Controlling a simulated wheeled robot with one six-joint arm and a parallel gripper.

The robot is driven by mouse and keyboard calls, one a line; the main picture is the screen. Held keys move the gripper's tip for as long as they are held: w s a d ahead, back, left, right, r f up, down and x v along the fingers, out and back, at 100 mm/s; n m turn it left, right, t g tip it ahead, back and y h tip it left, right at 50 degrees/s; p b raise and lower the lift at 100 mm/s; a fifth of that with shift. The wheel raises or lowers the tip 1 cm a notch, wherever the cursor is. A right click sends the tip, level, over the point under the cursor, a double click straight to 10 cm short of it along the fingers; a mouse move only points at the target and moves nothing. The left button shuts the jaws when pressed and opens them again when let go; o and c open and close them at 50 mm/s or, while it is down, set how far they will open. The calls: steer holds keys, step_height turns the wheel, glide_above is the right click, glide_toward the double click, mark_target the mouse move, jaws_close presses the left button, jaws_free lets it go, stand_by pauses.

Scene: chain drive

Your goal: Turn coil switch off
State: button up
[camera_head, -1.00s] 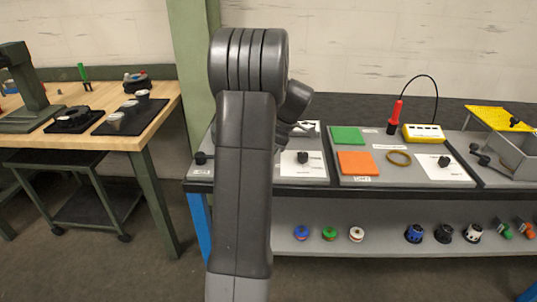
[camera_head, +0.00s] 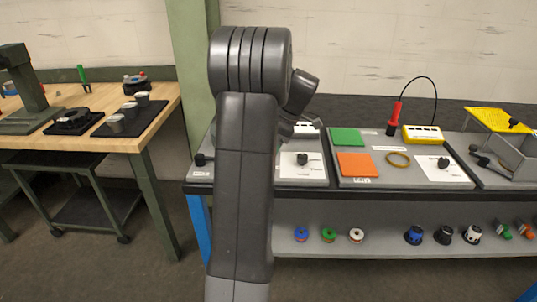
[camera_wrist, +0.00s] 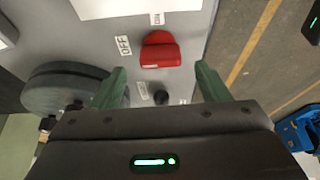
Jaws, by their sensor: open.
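In the wrist view a red switch knob (camera_wrist: 160,52) stands on a grey panel (camera_wrist: 97,42). A white label reading OFF (camera_wrist: 123,45) is to its left, and another small white label (camera_wrist: 156,18) is above it. Which way the knob points is hard to tell. My gripper (camera_wrist: 162,78) is open, with one green finger on each side below the knob and nothing between the tips. Contact with the knob does not show. In the head view my own arm hides the gripper and the switch.
A dark round part (camera_wrist: 62,88) lies left of my gripper in the wrist view, with a small black knob (camera_wrist: 160,97) between the fingers' bases. In the head view, the grey bench holds a green plate (camera_head: 347,136), an orange plate (camera_head: 357,164) and a yellow box (camera_head: 422,133).

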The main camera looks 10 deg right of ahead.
steer(key=v, duration=1)
steer(key=shift+p, duration=0.3)
steer(key=shift+r, duration=0.15)
steer(key=x, duration=1.4)
steer(key=shift+b, duration=0.35)
steer(key=shift+d, duration=0.1)
